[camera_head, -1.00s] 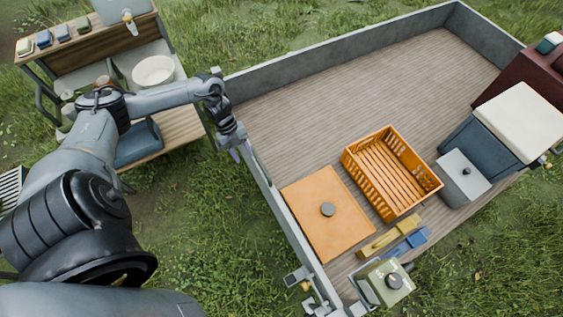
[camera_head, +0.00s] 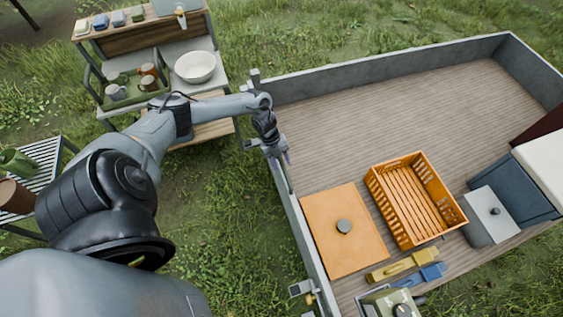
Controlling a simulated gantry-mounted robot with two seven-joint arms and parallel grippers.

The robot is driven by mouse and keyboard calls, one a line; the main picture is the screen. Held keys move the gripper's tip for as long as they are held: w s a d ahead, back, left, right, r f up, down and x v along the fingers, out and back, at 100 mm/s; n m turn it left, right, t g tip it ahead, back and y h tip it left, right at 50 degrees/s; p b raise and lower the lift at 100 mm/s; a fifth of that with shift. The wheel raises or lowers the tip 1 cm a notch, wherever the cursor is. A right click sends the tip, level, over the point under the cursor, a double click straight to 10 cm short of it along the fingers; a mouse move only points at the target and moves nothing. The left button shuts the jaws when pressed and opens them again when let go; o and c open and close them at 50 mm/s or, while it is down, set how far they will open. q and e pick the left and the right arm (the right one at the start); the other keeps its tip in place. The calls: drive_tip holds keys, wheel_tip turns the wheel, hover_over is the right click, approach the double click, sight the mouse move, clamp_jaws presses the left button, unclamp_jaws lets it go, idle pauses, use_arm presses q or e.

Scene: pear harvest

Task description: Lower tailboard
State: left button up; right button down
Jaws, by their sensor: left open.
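The trailer's near-left end wall, which looks like the tailboard (camera_head: 299,228), stands upright along the left edge of the wooden bed. My left gripper (camera_head: 287,160) is open, pointing down by the upper end of this wall. Its fingertips overlap the wall's top edge in the picture; I cannot tell whether they touch it. The wall's outer face and its latches are mostly hidden from this angle. My right gripper is not in view.
On the trailer bed (camera_head: 390,110) lie an orange board (camera_head: 335,250) and an orange slatted crate (camera_head: 400,228). Grey boxes stand at the right. A shelf table with a white bowl (camera_head: 195,67) stands behind my left arm.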

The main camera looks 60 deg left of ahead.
use_arm(q)
drive_tip(key=shift+d+f, duration=0.2)
drive_tip(key=shift+f, duration=0.2)
clamp_jaws()
